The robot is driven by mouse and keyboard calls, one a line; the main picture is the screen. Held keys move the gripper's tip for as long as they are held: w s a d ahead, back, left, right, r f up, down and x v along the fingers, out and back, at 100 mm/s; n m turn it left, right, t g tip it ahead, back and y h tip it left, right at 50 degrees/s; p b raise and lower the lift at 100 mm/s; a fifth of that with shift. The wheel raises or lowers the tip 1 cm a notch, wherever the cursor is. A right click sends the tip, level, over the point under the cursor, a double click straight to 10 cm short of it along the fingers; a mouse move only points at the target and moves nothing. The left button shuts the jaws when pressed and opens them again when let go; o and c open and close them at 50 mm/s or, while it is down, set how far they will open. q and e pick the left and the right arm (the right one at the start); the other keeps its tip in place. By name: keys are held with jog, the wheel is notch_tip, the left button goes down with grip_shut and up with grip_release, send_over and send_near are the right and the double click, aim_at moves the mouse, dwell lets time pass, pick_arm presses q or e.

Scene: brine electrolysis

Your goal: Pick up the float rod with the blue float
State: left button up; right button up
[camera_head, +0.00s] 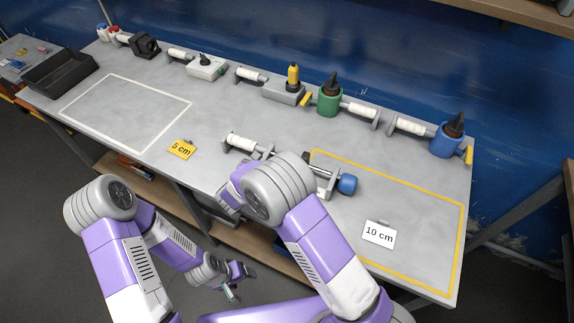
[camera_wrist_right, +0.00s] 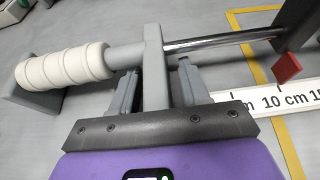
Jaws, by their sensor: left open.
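The blue float (camera_head: 347,184) sits at the right end of a metal rod near the left edge of the yellow-framed area, partly behind my right arm in the head view. A white ribbed grip (camera_head: 243,142) in grey supports lies to its left. In the right wrist view, the ribbed grip (camera_wrist_right: 65,78), a grey upright plate (camera_wrist_right: 155,70) and the shiny rod (camera_wrist_right: 222,42) line up. My right gripper (camera_wrist_right: 158,88) has its fingers on either side of the plate, apparently with gaps. The blue float is out of the wrist view. My left gripper (camera_head: 234,284) is open and empty, below the table's front edge.
A ruler strip (camera_wrist_right: 275,102) and a red marker (camera_wrist_right: 286,68) are beside the rod. Green (camera_head: 329,101) and blue (camera_head: 445,141) bottle holders stand along the back. A "10 cm" card (camera_head: 379,235) lies in the yellow frame. The white frame (camera_head: 118,82) is empty.

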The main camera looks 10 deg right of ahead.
grip_shut()
